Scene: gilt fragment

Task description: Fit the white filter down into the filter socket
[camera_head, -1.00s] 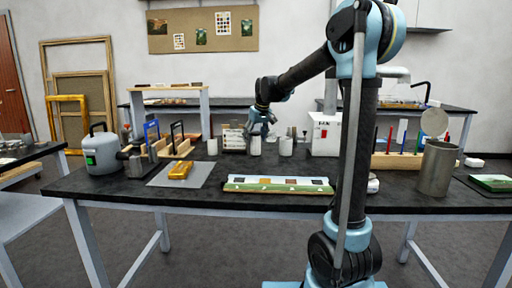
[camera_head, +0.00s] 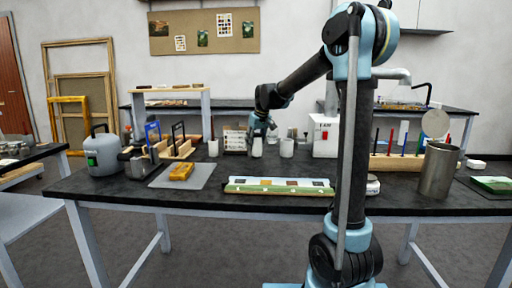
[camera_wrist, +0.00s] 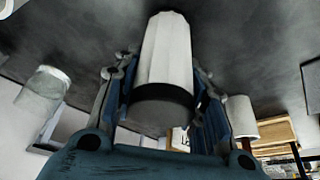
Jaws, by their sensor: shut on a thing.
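The white filter (camera_wrist: 167,55) is a pale cylinder with a dark band at its near end. My gripper (camera_wrist: 160,100) has a finger on each side of it and is shut on it. In the head view the filter (camera_head: 257,148) stands upright below my gripper (camera_head: 261,128), at the back of the table. Whether its base still touches the table is unclear. A grey canister unit (camera_head: 102,153) with a black handle and green light stands at the left. I cannot make out the filter socket for certain; dark fittings (camera_head: 133,158) sit beside the canister.
Similar white cylinders stand left (camera_head: 213,148) and right (camera_head: 287,148) of the filter. A grey mat (camera_head: 205,170) with a yellow object and a long painted strip (camera_head: 278,186) lie in front. A metal cylinder (camera_head: 438,170) stands at the right.

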